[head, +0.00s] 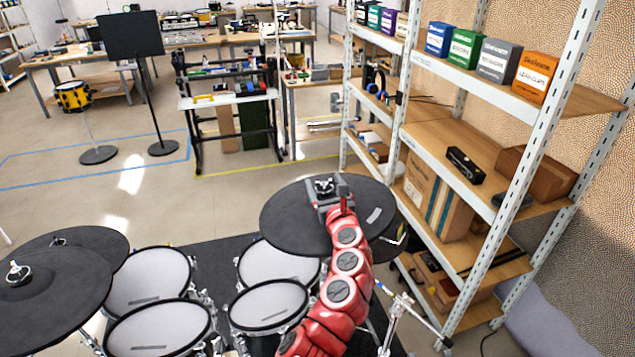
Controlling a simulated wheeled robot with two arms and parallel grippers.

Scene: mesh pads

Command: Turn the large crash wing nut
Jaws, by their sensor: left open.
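A black cymbal pad (290,228) stands right of centre, with a small metallic wing nut (323,184) at its middle. My left gripper (325,188) is at the end of the red arm, over the middle of this pad. Its jaws are open around or just beside the wing nut; I cannot tell whether they touch it. The gripper body hides part of the pad's centre. Another large black pad (60,305) at the lower left has its own wing nut (17,271). My right gripper is not in view.
Several white mesh drum pads (278,266) stand below and left of the cymbal. A smaller black pad (100,240) is at the left. A metal shelf (470,170) with boxes stands close on the right. The floor (215,210) behind the kit is open.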

